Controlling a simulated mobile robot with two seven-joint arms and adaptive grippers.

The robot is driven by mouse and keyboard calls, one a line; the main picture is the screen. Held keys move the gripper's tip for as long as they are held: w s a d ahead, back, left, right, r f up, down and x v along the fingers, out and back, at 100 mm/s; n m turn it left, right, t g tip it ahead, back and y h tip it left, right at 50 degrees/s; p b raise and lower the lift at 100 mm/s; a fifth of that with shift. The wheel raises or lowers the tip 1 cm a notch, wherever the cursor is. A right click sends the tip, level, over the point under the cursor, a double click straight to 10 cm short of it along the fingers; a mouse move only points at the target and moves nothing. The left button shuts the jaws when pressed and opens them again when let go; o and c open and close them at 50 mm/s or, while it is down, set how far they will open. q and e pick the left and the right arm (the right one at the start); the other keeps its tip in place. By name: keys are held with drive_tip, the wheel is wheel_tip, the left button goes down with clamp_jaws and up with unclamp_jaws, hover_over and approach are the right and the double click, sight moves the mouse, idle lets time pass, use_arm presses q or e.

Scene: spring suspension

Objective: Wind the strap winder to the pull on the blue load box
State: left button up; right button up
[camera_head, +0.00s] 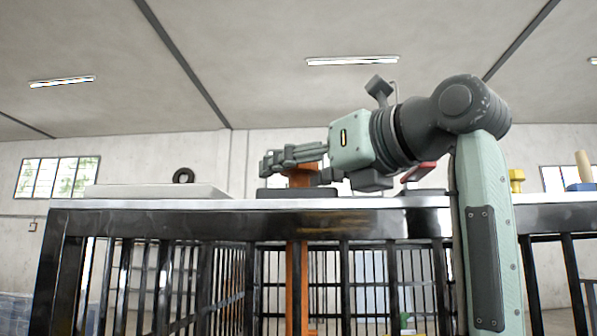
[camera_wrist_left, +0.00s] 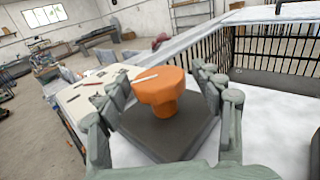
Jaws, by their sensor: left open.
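An orange knob (camera_wrist_left: 160,88) with a pale line on top stands on a dark square base (camera_wrist_left: 165,138) in the left wrist view; it may be the strap winder. In the head view the orange knob (camera_head: 300,179) shows under my left gripper (camera_head: 280,159), partly hidden by it. The gripper is open, with fingers on both sides of the knob in the wrist view; I cannot tell whether they touch it. A blue box-like thing (camera_head: 580,187) with a wooden peg sits at the far right of the head view; I cannot tell whether it is the load box.
The light tabletop (camera_head: 240,203) has black barred sides below. A pale slab (camera_head: 150,191) and a dark ring (camera_head: 183,175) lie at the left. A red piece (camera_head: 418,172) is behind my arm. A yellow piece (camera_head: 516,179) stands at the right.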

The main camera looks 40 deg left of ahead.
use_arm(q)
drive_tip(key=shift+c, duration=0.6)
drive_tip(key=c, duration=1.1)
drive_tip(key=shift+t, duration=0.4)
drive_tip(key=shift+m+t+h, duration=0.7)
drive_tip(key=shift+m+t, duration=0.4)
drive_tip(key=shift+t, duration=0.1)
drive_tip(key=shift+m+t+h, duration=0.5)
drive_tip(key=shift+m+t, duration=0.1)
drive_tip(key=shift+t, duration=0.3)
drive_tip(key=shift+m+t+h+p, duration=0.4)
drive_tip(key=shift+m+t+h, duration=1.1)
drive_tip(key=shift+t, duration=0.2)
use_arm(e)
drive_tip(key=shift+w+d+f+g+h, duration=0.15)
drive_tip(key=shift+d+f+g+h, duration=0.15)
drive_tip(key=shift+f, duration=0.4)
drive_tip(key=shift+w+d+f+g+h, duration=0.2)
drive_tip(key=shift+f+g, duration=0.15)
drive_tip(key=shift+f, duration=0.35)
drive_tip(key=shift+w+d+f+g+h, duration=0.1)
drive_tip(key=shift+d+f+g+h, duration=0.2)
drive_tip(key=shift+f, duration=0.4)
